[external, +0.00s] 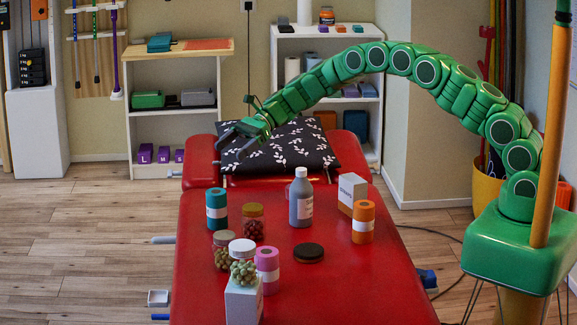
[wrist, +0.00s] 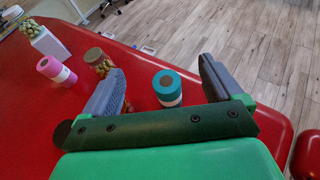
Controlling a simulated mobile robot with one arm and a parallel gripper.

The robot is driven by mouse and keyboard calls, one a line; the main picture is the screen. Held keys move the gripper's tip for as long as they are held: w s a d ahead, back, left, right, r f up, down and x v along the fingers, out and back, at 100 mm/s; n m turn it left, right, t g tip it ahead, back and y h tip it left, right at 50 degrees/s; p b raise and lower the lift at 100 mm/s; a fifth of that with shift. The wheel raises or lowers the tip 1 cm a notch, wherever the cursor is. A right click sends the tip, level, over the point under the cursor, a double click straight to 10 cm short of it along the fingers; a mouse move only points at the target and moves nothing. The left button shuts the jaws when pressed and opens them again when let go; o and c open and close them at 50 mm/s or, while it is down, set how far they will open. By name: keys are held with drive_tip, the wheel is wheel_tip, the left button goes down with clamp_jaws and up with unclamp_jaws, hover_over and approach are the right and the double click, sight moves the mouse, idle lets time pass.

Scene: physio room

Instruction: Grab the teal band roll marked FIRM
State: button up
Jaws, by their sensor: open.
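The teal band roll (external: 216,209) stands upright on the red treatment table (external: 330,290), near its left edge. It has a pale label band whose wording is too small to read. In the wrist view the teal roll (wrist: 168,84) shows between the two fingers, beyond them and apart from them. My gripper (external: 231,148) is open and empty, above the table by the dark leaf-patterned pillow, behind and above the roll. In the wrist view my gripper (wrist: 160,80) has its grey fingers spread wide.
A jar of dark red pieces (external: 252,222) stands close to the teal roll's right. A pink roll (external: 267,270), an orange roll (external: 363,222), a grey bottle (external: 301,199), a white box (external: 352,192) and a dark lid (external: 309,253) share the table. The pillow (external: 290,147) lies at its far end.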

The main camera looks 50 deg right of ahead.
approach(208, 210)
drive_tip(key=shift+s+x, duration=0.1)
drive_tip(key=shift+x, duration=1.65)
drive_tip(key=shift+s+x, duration=0.15)
drive_tip(key=shift+x, duration=1.6)
drive_tip(key=shift+w, duration=0.1)
drive_tip(key=c, duration=1.4)
drive_tip(key=shift+r, duration=0.15)
